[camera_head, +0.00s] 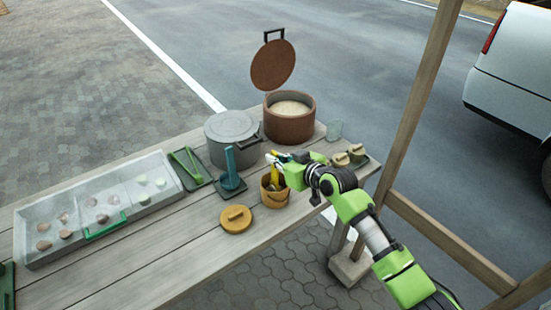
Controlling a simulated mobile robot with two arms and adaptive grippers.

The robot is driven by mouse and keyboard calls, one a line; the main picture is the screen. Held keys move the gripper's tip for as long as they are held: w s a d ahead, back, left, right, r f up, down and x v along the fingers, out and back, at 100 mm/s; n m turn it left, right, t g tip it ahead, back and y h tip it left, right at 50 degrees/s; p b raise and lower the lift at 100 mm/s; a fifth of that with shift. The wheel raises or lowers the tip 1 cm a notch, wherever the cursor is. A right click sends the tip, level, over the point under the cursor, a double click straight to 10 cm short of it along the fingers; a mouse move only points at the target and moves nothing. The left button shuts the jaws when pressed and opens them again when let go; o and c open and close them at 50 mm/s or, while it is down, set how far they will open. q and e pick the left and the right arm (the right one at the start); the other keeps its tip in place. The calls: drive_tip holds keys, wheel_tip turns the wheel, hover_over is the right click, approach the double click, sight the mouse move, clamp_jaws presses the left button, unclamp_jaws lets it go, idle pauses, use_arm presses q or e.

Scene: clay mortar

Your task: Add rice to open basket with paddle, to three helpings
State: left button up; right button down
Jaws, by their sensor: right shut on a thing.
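The open basket (274,200) is a small tan tub near the table's front edge, with its round tan lid (236,219) lying beside it. My right gripper (279,166) is shut on a slim yellow thing (274,178), which looks like the paddle, held steeply over and partly inside the basket. Its lower end is hidden by the basket wall. The rice (290,108) shows pale in the round brown pot (289,127) behind the gripper. The pot's brown lid (273,66) stands raised above it. Rice inside the basket cannot be made out. My left gripper is not in view.
A grey lidded pot (231,137) stands left of the rice pot. A blue upright holder (230,161), green tongs (187,166) and a divided clear-sided tray (135,211) of food pieces lie left.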

drive_tip(key=shift+f+b, duration=0.4)
drive_tip(key=shift+f, duration=0.1)
idle(0.7)
drive_tip(key=shift+r, duration=0.1)
wheel_tip(320, 180, up, 13)
drive_tip(key=p, duration=1.1)
idle(0.7)
